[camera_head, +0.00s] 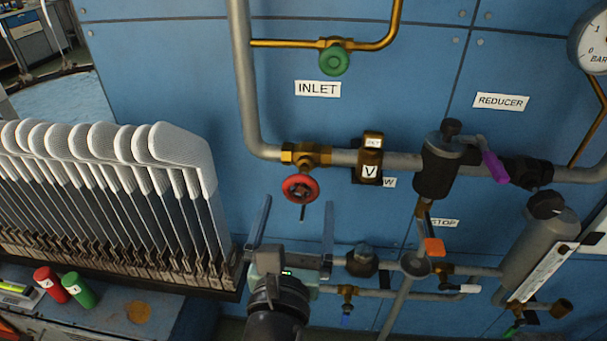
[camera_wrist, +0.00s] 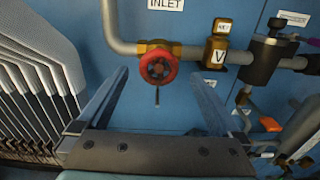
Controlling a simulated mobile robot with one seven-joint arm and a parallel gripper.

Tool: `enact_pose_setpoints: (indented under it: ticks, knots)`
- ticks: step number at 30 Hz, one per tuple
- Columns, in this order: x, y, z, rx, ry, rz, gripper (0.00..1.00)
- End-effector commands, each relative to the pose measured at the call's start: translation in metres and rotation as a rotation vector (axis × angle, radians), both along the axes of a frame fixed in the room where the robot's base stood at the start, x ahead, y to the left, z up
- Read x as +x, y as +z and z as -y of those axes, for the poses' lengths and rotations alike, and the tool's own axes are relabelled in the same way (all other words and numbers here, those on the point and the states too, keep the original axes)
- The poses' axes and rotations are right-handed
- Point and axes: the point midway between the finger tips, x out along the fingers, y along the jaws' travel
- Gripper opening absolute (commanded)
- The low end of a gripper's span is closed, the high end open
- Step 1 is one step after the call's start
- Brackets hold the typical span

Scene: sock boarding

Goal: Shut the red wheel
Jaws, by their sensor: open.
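The red wheel (camera_head: 300,188) is a small round handwheel on a brass valve (camera_head: 306,155) under the INLET label (camera_head: 318,89), on a grey pipe against the blue panel. A thin stem or pin hangs below it. In the wrist view the red wheel (camera_wrist: 159,67) lies ahead, between and beyond my fingertips. My gripper (camera_head: 296,212) is open and empty, its two fingers pointing up toward the panel, below the wheel and apart from it. In the wrist view the fingers of my gripper (camera_wrist: 164,75) stand on either side of the wheel.
A rack of white-topped boards (camera_head: 180,150) stands close left of my gripper. A grey reducer body (camera_head: 437,172) with a purple lever (camera_head: 494,166) is at right. An orange lever (camera_head: 433,247) and lower pipework lie right of my gripper. A green wheel (camera_head: 334,60) sits above.

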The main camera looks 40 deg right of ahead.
Motion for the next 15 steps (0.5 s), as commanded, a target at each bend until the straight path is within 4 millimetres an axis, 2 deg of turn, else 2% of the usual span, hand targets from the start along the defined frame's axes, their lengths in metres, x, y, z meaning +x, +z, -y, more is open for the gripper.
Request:
enact_pose_setpoints:
  ticks: [6,15]
  knots:
    - [0.029,0.001,0.035,-0.001,-0.002,0.003,1.0]
    - [0.054,0.0,0.063,0.001,0.0,0.003,1.0]
